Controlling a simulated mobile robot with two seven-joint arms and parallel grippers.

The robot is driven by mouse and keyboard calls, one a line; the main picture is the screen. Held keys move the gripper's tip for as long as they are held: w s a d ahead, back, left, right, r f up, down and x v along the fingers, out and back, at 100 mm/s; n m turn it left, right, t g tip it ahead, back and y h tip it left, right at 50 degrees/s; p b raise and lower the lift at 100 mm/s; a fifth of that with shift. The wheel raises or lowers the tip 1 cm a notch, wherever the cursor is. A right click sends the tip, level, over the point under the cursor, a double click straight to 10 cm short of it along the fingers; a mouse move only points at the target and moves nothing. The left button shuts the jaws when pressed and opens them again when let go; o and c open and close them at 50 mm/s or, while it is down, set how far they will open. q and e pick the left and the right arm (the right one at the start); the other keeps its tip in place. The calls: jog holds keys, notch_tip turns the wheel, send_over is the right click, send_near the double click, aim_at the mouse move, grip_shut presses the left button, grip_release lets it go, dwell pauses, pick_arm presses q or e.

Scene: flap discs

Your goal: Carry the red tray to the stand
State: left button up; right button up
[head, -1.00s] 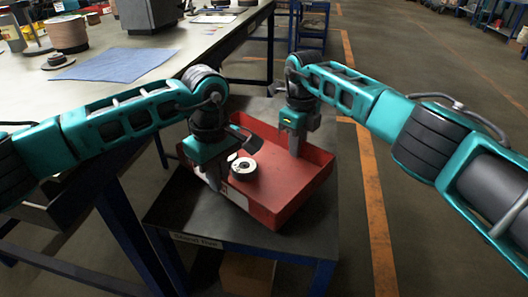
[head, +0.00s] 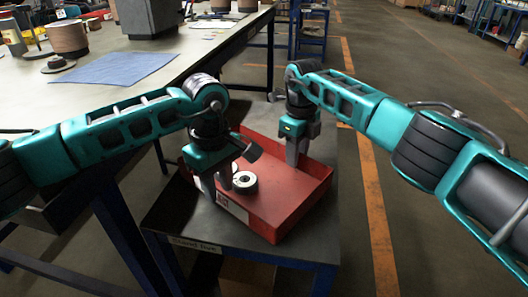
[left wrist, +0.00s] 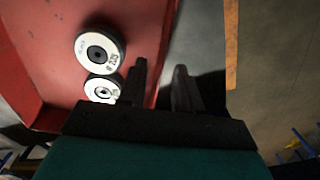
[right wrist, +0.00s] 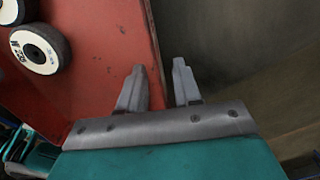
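The red tray (head: 310,207) sits on the dark top of a low stand (head: 165,222) with a label on its front edge. White-faced black discs lie in it; one disc (head: 245,182) shows in the head view, and two show in the left wrist view (left wrist: 99,52). My left gripper (head: 215,188) is at the tray's left wall, its fingers apart (left wrist: 160,66), one inside and one outside the wall. My right gripper (head: 298,150) is at the opposite wall, its fingers also apart (right wrist: 159,66) on either side of it. Neither is closed on the wall.
A long workbench (head: 100,115) with a blue cloth (head: 112,68) and spools stands at the left, beside the stand. Open floor with an orange line (head: 376,215) lies to the right. Another blue-legged table (head: 311,30) stands further back.

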jog(key=shift+r, duration=0.4)
pick_arm(q)
notch_tip(320, 180, up, 12)
pick_arm(e)
notch_tip(320, 180, up, 12)
dwell(0.5)
jog(key=shift+f, duration=0.2)
